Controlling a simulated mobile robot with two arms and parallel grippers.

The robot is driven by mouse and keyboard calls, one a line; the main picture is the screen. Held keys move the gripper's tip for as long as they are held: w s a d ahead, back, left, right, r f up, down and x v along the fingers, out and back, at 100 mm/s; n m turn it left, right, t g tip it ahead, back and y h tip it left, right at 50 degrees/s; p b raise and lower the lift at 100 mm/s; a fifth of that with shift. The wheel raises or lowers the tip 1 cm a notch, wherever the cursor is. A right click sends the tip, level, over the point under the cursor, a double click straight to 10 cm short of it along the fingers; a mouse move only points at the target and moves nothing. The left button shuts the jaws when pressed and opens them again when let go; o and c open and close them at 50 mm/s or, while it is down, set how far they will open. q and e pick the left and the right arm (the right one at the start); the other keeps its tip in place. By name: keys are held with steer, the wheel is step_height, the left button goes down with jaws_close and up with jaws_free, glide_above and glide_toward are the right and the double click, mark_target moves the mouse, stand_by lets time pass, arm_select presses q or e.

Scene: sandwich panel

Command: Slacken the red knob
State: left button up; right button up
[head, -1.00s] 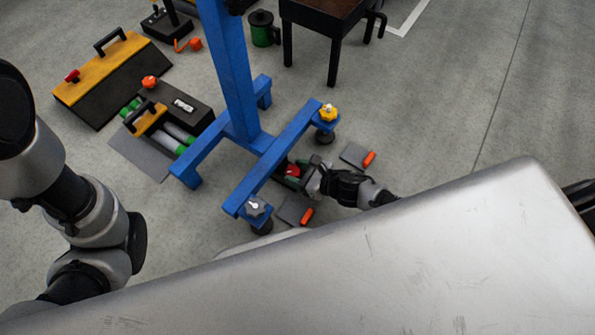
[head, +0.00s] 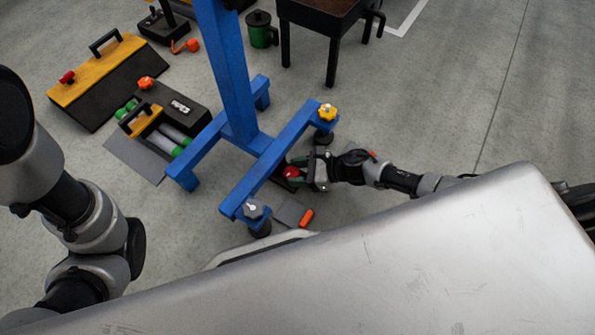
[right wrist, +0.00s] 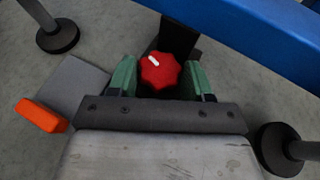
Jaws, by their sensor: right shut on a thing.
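The red knob (right wrist: 160,71) is star-shaped with a white mark on its top, which points to the upper left in the right wrist view. It sits beside the blue stand's front beam, and in the head view the knob (head: 292,172) shows small at that beam. My right gripper (head: 297,175) reaches it from the right, and in the right wrist view its green fingers (right wrist: 162,74) stand on both sides of the knob, shut on it. My left arm (head: 85,215) is at the left of the head view; its gripper is not visible.
The blue stand (head: 232,80) has a yellow knob (head: 327,112) and a grey knob (head: 254,209) on its front beam. A grey plate with an orange end (head: 306,218) lies on the floor near the grey knob. Toolboxes (head: 110,80) stand at left. Floor at right is clear.

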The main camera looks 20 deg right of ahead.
steer(key=o, duration=0.9)
steer(key=p+v, duration=0.4)
steer(key=v, duration=0.6)
steer(key=shift+p, duration=0.4)
steer(key=shift+s+d, duration=0.2)
steer(key=shift+d, duration=0.2)
steer(key=shift+c, duration=0.3)
